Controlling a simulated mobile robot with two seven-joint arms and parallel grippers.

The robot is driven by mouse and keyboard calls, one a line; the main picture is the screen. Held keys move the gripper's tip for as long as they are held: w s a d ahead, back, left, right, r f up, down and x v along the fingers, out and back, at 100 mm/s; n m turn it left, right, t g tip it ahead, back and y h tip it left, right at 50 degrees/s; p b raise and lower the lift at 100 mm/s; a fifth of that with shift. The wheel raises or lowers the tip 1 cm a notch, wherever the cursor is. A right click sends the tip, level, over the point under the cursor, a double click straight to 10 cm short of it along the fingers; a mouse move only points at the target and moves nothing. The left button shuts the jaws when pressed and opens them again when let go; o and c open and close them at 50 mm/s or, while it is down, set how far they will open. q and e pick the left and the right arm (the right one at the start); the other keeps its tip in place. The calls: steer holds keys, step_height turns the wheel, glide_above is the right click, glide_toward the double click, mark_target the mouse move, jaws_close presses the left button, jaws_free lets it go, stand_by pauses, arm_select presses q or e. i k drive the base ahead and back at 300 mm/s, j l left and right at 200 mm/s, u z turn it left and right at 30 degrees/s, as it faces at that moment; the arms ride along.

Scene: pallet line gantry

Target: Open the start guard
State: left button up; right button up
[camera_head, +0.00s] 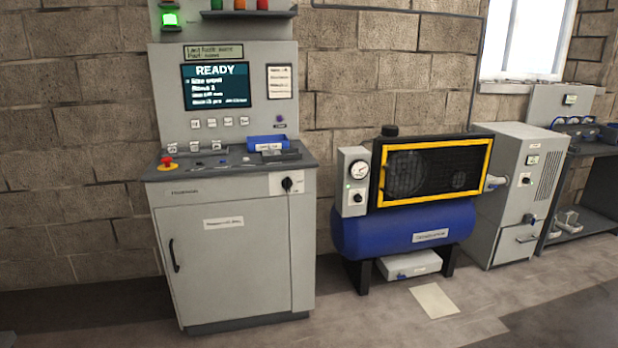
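The grey control console (235,250) stands at the left against the block wall. Its screen (215,85) reads READY. A red mushroom button on a yellow base (167,162) sits at the left of its sloped desk. Several small switches and labels line the desk, too small to read. I cannot tell which part is the start guard, nor whether it is open or shut. Neither of my grippers is in view.
A blue tray (267,143) sits on the desk's right. A rotary switch (287,184) and door handle (174,255) are on the console front. To the right stand a blue compressor (400,232), grey cabinet (505,190) and dark bench (590,222). A sheet (434,300) lies on the floor.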

mark_target(272, 151)
steer(key=i+j, duration=0.15)
steer(key=j, duration=0.2)
steer(key=i+j, duration=0.15)
steer(key=j, duration=0.2)
steer(key=i+j+u, duration=0.1)
steer(key=j, duration=0.25)
steer(key=i+j+z, duration=0.15)
steer(key=i, duration=0.35)
steer(key=i+j+z, duration=0.15)
steer(key=i, duration=0.3)
